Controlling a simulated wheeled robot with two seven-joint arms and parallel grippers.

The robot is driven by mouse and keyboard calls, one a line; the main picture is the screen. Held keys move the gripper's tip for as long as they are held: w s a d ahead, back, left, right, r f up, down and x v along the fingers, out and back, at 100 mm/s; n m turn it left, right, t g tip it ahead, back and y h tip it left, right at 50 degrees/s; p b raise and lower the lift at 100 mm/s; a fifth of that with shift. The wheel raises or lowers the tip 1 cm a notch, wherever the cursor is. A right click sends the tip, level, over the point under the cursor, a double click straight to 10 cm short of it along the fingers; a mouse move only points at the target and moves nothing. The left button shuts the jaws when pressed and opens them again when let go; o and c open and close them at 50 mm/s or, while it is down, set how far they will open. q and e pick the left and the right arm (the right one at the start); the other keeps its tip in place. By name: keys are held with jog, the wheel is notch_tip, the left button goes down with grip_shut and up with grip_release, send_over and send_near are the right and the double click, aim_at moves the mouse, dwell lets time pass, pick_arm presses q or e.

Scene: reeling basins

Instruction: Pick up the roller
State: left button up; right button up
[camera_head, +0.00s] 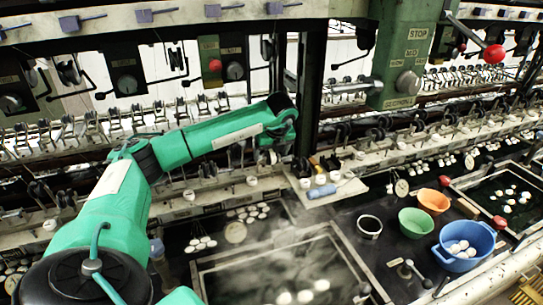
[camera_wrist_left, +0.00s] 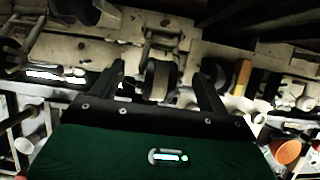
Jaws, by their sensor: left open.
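My left gripper (camera_head: 272,155) hangs at the end of the green arm, over the reeling ledge in the middle of the head view. In the left wrist view its two dark fingers (camera_wrist_left: 159,90) stand apart. A small roller (camera_wrist_left: 155,78) with dark ends and a pale middle lies in the gap between them, with space visible on both sides. It seems to sit at a metal bracket (camera_wrist_left: 162,40). In the head view the arm and gripper largely hide that spot. My right gripper is in neither view.
Other small rollers and guides line the ledge. A pale board (camera_head: 340,190) with small tools lies right of the gripper. A green bowl (camera_head: 415,222), an orange bowl (camera_head: 433,200) and a blue basin (camera_head: 465,261) stand at right. A steaming basin (camera_head: 205,265) is in front.

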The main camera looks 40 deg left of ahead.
pick_arm(q)
jog(key=c, duration=1.1)
jog(key=shift+c, duration=0.2)
jog(key=shift+r, duration=0.15)
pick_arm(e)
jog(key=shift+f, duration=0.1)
